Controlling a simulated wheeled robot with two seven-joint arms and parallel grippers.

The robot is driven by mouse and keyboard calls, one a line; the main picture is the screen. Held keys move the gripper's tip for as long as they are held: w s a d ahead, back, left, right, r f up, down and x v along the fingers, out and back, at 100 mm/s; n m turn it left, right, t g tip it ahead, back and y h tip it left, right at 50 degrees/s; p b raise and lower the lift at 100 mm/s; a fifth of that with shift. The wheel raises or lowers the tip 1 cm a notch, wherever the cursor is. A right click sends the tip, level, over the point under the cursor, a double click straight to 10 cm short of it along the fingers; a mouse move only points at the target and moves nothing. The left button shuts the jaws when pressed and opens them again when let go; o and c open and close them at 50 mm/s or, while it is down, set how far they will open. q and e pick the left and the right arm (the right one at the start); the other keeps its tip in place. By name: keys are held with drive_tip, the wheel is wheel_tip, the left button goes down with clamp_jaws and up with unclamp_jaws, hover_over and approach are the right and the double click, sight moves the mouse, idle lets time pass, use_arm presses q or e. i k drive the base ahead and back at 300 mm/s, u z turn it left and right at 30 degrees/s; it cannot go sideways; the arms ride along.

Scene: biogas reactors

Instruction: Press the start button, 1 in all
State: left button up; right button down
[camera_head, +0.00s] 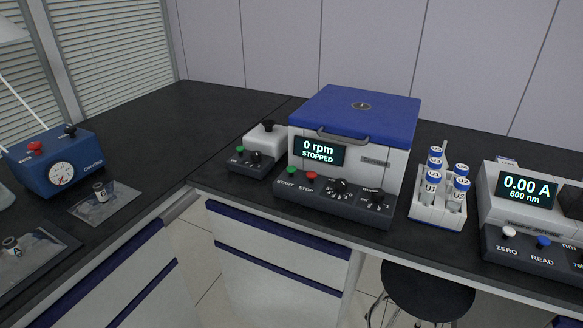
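The green start button (291,171) is on the front panel of the centrifuge (371,158), above the label START. A red stop button (311,176) is just to its right. The centrifuge is a white box with a closed blue lid (358,113) and a grey handle. Its display (318,150) reads "0 rpm STOPPED". Neither of my grippers is in the head view, so nothing is seen near the button.
A small mixer with a green button (240,149) stands left of the centrifuge. A white rack (436,213) with several blue-capped tubes and a photometer (515,208) stand to the right. A blue gauge box (55,163) is far left. A stool (428,291) stands below the bench (168,128).

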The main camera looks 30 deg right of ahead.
sight(290, 169)
drive_tip(key=k, duration=0.65)
drive_tip(key=u, duration=0.4)
drive_tip(key=i, duration=1.1)
drive_tip(key=z, duration=0.45)
